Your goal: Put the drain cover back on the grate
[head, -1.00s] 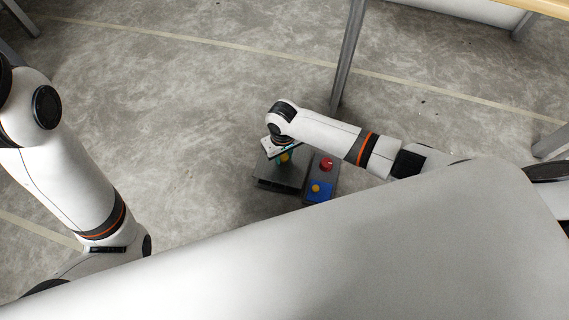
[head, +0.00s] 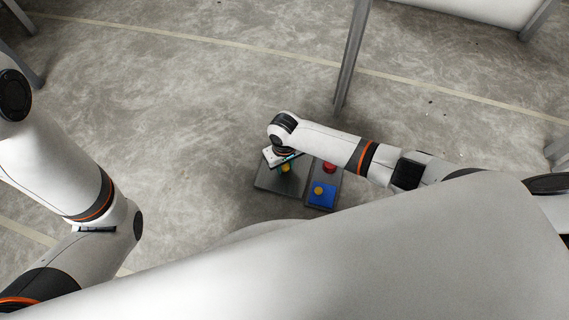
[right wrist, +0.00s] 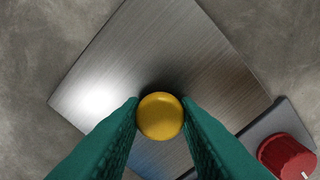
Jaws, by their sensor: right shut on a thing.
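The drain cover (head: 268,181) is a square brushed-metal plate with a round yellow knob (head: 286,168). My right gripper (right wrist: 160,112), with green ridged fingers, is shut on the yellow knob, one finger on each side. The cover also shows in the right wrist view (right wrist: 165,50), spread out flat below the fingers. It lies low, at or close to floor level; I cannot tell whether it rests on anything. No grate opening shows; whatever is under the cover is hidden. My left arm is at the left of the head view, its gripper out of sight.
Close to the cover's right is a grey panel (head: 333,179) with a red knob (head: 329,167) and a blue square (head: 322,199) bearing a yellow knob (head: 318,191). A metal table leg (head: 350,60) stands behind. The concrete floor (head: 180,130) to the left is clear.

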